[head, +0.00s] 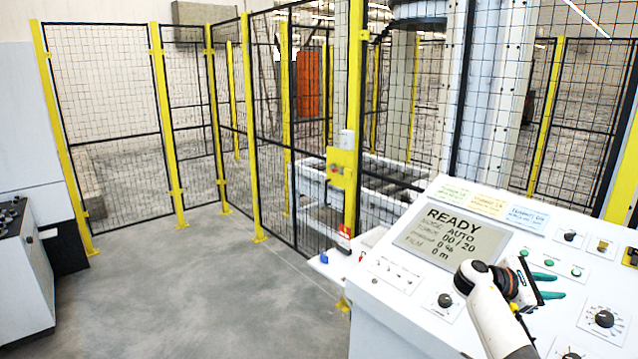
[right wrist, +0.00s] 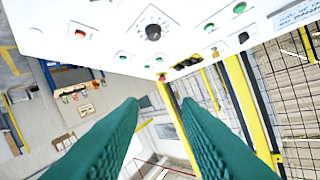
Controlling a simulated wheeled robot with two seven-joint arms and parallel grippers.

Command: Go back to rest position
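My right gripper (head: 548,286) is over the right part of the white control panel (head: 385,290) in the head view. Its two teal fingers point right and are apart, with nothing between them. I cannot tell the exact height above the panel, but no contact shows. My left gripper is in neither view.
The panel has a READY screen (head: 452,232), a black dial (head: 604,318) and green buttons (head: 576,271). A yellow-post mesh fence (head: 110,120) stands behind. A grey cabinet (head: 22,270) is at the left. The floor (head: 190,295) between them is clear.

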